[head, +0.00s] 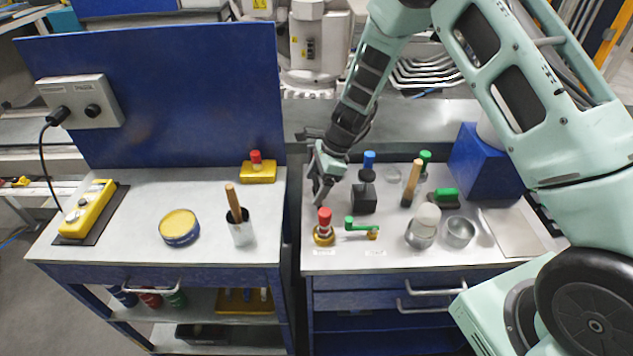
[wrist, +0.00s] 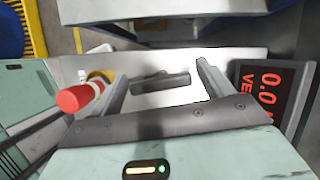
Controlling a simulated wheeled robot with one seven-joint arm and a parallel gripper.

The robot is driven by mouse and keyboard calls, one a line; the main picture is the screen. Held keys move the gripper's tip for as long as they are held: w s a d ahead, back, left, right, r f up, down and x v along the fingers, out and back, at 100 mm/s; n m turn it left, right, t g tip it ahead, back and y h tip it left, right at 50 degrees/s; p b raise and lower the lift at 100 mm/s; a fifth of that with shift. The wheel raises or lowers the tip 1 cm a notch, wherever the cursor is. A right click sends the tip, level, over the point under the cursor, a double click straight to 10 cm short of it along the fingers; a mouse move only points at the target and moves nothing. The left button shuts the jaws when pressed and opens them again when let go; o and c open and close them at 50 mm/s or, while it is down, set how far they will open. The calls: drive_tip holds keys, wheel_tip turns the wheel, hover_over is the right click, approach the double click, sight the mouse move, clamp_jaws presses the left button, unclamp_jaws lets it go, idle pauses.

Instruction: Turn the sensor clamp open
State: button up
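My gripper (head: 319,188) is over the right bench, to the left of a black block (head: 363,198). In the wrist view my gripper (wrist: 160,74) is open, with its fingers wide apart. A dark grey bar (wrist: 160,82) shows between the fingers, apparently touched by neither. It may be the sensor clamp's lever, but I cannot tell for sure. In the head view I cannot make this bar out. A red-topped knob on a yellow base (head: 324,228) stands just in front of my gripper; a red knob (wrist: 78,98) shows beside the left finger in the wrist view.
A display with red digits (wrist: 266,88) is close beside the right finger. A green-handled brass valve (head: 362,227), a metal cup (head: 459,232) and a white-topped jar (head: 422,228) stand to the right. A blue box (head: 485,165) stands at the back right.

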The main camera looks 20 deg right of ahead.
drive_tip(key=c, duration=0.7)
drive_tip(key=shift+c, duration=0.2)
drive_tip(key=shift+n, duration=0.4)
drive_tip(key=n+g, duration=0.1)
drive_tip(key=n, duration=0.2)
drive_tip(key=n+g+h+b, duration=0.1)
drive_tip(key=n+g, duration=0.1)
drive_tip(key=n, duration=0.2)
drive_tip(key=shift+n, duration=0.3)
drive_tip(key=n+g+b, duration=0.1)
drive_tip(key=n, duration=0.2)
drive_tip(key=shift+n+h, duration=0.3)
drive_tip(key=shift+h, duration=0.1)
drive_tip(key=shift+n+g+h+b, duration=0.45)
drive_tip(key=shift+n+h, duration=0.25)
drive_tip(key=shift+n, duration=1.2)
drive_tip(key=o, duration=1)
